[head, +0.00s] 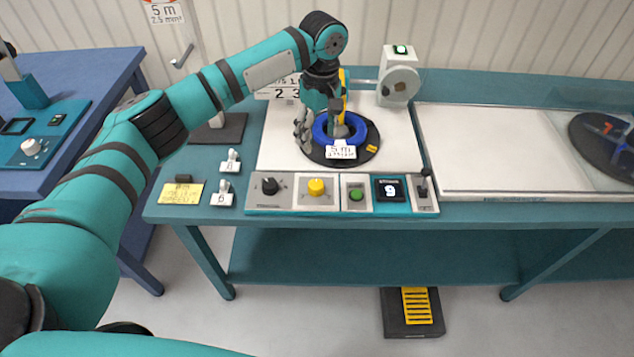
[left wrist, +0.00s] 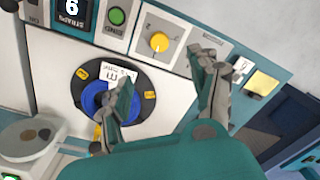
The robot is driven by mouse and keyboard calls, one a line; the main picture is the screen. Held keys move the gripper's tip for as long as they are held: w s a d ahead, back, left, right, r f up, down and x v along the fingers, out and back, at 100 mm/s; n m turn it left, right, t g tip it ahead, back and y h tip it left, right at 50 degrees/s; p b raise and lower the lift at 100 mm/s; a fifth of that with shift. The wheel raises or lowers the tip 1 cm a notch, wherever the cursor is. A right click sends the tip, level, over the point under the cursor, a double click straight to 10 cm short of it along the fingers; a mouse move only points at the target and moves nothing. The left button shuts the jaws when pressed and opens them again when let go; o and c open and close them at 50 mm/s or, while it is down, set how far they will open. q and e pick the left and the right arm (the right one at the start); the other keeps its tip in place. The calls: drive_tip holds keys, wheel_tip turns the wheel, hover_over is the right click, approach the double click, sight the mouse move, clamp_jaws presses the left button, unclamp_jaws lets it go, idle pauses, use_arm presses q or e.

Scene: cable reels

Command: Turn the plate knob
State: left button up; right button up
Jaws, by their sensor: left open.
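The panel at the table's front edge has a black knob (head: 269,186) and a yellow knob (head: 316,187); which is the plate knob is unclear. The yellow knob also shows in the left wrist view (left wrist: 158,42), beyond my open fingers; the black knob is hidden there behind one finger. The round black plate (head: 368,151) carries a blue reel (head: 369,130) with a white label (head: 340,149). My left gripper (head: 320,128) is open and empty above the plate's left side, farther back than both knobs. It also shows in the left wrist view (left wrist: 166,78). My right gripper is out of view.
Right of the knobs are a green button (head: 356,194), a digit display (head: 390,189) and a small lever (head: 424,182). Small labelled tags (head: 222,199) and a yellow note (head: 182,193) lie left.

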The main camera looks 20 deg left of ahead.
use_arm(q)
drive_tip(key=p, duration=0.1)
hover_over(317, 184)
wheel_tip(317, 184, down, 8)
drive_tip(key=shift+w+f, duration=0.1)
wheel_tip(317, 184, down, 9)
drive_tip(key=shift+p, duration=0.5)
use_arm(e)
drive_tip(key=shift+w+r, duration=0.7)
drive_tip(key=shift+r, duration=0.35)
